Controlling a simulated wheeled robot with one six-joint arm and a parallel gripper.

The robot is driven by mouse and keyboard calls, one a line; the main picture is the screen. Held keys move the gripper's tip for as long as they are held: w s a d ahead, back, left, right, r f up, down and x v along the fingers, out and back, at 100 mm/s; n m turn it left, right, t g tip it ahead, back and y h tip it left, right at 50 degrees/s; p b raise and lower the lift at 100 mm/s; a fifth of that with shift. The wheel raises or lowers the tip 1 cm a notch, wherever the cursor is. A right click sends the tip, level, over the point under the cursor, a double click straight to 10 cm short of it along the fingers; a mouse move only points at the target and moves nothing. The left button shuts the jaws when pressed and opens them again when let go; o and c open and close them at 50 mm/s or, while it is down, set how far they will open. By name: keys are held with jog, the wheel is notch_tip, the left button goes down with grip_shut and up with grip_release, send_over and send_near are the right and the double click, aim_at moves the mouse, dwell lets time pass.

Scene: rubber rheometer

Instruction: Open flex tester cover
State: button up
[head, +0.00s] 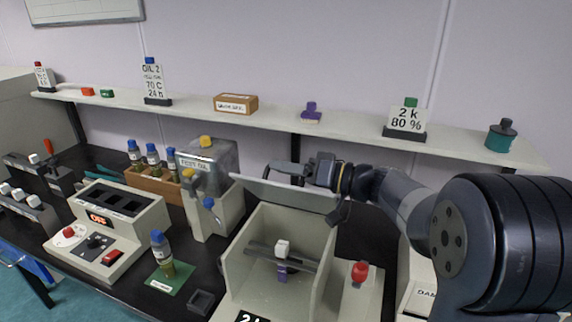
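The flex tester (235,262) is a pale beige box at the lower middle of the head view. Its inside is visible from above, with grey bars, a white block and a purple piece in it. The cover (285,193) is a pale flat panel, raised and tilted at the back of the box. My gripper (282,174) comes from the right and is at the cover's upper edge, overlapping it in the picture. I cannot tell whether its dark fingers touch or grip the cover.
A red knob (360,271) is on the tester's right part. A metal test-oil tank (209,165) stands behind left. A heater unit (108,222) and a blue-capped bottle (161,252) are on the left. A shelf (290,126) with signs and small boxes runs behind.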

jog(key=shift+a, duration=0.1)
grip_shut()
dwell(0.3)
